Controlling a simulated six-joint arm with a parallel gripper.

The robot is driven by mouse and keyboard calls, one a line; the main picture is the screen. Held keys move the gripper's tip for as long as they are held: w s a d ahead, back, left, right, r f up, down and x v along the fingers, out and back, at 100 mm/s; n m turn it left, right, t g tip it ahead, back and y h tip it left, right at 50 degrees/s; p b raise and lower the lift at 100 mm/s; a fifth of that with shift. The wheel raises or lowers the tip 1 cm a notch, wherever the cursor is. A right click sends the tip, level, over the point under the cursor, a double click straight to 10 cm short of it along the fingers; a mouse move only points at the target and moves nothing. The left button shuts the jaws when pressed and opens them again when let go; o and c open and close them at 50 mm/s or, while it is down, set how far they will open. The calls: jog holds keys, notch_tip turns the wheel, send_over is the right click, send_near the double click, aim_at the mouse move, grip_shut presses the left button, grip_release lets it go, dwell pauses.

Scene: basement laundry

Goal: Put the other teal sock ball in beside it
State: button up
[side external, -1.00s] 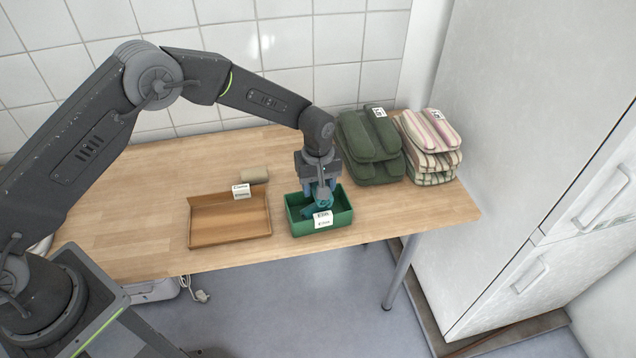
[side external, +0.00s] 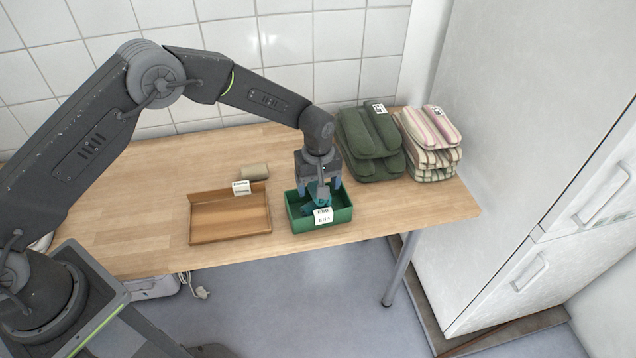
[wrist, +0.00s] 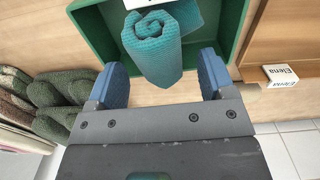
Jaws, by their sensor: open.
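A teal sock ball (wrist: 155,50), a ribbed roll with its spiral end showing, lies in the green bin (side external: 343,213). It also shows in the side view (side external: 323,199) below my gripper. More teal cloth (wrist: 188,12) shows behind the roll in the wrist view; I cannot tell whether it is a second ball. My gripper (side external: 319,188) points down over the bin. Its blue fingers (wrist: 163,64) are open, one on each side of the roll, with a gap visible around it. The bin has a white label (side external: 323,216) on its front, blurred.
A shallow brown tray (side external: 230,218) with a white label reading Elena (wrist: 281,73) stands beside the bin, empty. A tan roll (side external: 255,172) lies behind it. Dark green (side external: 370,145) and striped (side external: 430,143) folded stacks stand close at the bin's right. The table's left is clear.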

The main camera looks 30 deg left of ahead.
jog(key=s+a+r+m+t, duration=0.1)
jog(key=s+a+r, duration=0.1)
jog(key=r, duration=0.9)
jog(key=s+a+r+m, duration=0.1)
jog(key=s+r, duration=0.1)
jog(key=r, duration=0.9)
jog(key=s+a+r+m+t, duration=0.2)
jog(key=s+a+r, duration=0.3)
jog(key=s+r, duration=0.3)
jog(key=s+a+m+t, duration=0.1)
jog(key=s+a+m, duration=0.1)
jog(key=s, duration=0.8)
jog(key=s+a+m+t, duration=0.1)
jog(key=s+a+m, duration=0.1)
jog(key=s, duration=0.7)
jog(key=shift+s+a+m+t, duration=0.3)
jog(key=shift+s+m, duration=0.1)
jog(key=shift+m, duration=0.5)
